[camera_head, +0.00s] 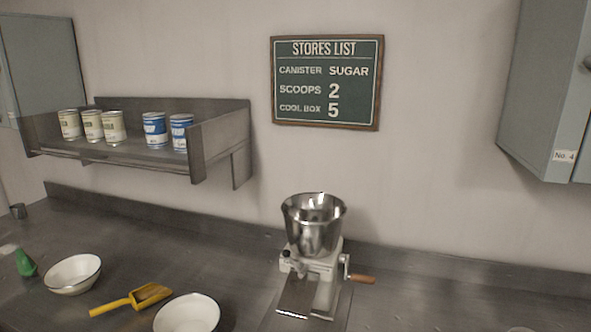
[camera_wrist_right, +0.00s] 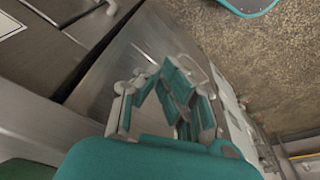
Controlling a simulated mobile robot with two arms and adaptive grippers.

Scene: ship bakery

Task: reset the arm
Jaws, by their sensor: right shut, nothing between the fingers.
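My right gripper (camera_wrist_right: 180,88) shows in the right wrist view, its teal fingers closed together with nothing held. It is tilted over grey metal surfaces, away from any loose object that I can make out. Neither gripper shows in the head view, and my left gripper is out of sight.
A wall shelf (camera_head: 217,142) bears several cans. A stores list sign (camera_head: 327,82) hangs above.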

